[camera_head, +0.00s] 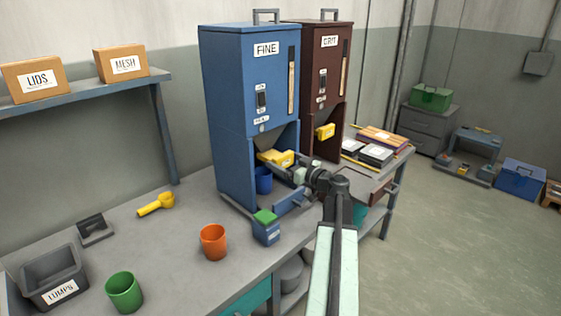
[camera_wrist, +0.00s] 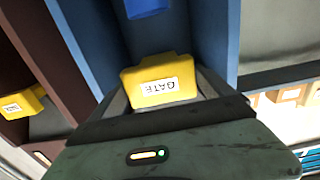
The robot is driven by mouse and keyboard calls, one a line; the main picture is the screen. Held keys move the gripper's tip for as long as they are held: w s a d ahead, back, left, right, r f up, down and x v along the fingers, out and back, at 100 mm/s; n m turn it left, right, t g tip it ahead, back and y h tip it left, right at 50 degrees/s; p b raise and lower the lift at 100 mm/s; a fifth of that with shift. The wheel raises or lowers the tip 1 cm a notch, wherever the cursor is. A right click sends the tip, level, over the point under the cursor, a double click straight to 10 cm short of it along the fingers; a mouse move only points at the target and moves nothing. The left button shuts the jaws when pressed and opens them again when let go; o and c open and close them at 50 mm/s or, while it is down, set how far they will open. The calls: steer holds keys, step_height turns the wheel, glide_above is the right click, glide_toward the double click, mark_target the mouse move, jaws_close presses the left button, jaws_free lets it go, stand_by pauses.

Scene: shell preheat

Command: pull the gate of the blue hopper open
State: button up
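The blue hopper (camera_head: 236,90), labelled FINE, stands on the bench. Its yellow gate (camera_head: 272,157) is at the bottom of the funnel. My gripper (camera_head: 292,172) is in front of the gate. In the wrist view the gate (camera_wrist: 158,92) shows its GATE label upside down. It lies between my two spread grey fingers, one along each side. I cannot tell whether the fingers press on it. A blue cup (camera_head: 263,182) stands inside the hopper's lower opening, under the gate; part of it shows in the wrist view (camera_wrist: 147,6).
A brown GRIT hopper (camera_head: 327,75) with its own yellow gate (camera_head: 325,131) stands close on the right. A small blue box with a green top (camera_head: 266,228) and an orange cup (camera_head: 214,242) are on the bench in front. A green cup (camera_head: 124,292) stands further left.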

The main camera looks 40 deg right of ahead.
steer(key=s, duration=0.8)
steer(key=shift+w, duration=0.1)
stand_by(0.3)
